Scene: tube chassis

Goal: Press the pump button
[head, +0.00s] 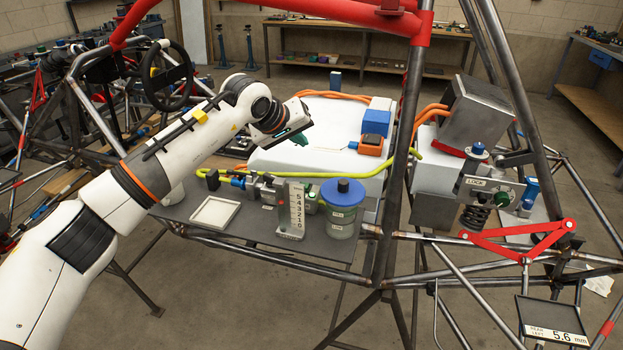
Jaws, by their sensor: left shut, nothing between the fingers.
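My left arm reaches in from the left, and its gripper (296,126) is above the white box (318,165), apart from the small parts on the grey shelf (190,210). The gripper is shut and empty. On the shelf stands an upright level gauge (296,212) marked with numbers. Beside it is a small fitting with a green button-like top (311,196), and to its right a clear jar (342,222) with a blue lid (343,190). I cannot tell for sure which part is the pump button. My right gripper is out of view.
A red and grey tube frame surrounds the shelf, with an upright tube (398,150) right of the jar. A yellow-green hose (330,175) runs behind the gauge. An empty white tray (214,212) lies left.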

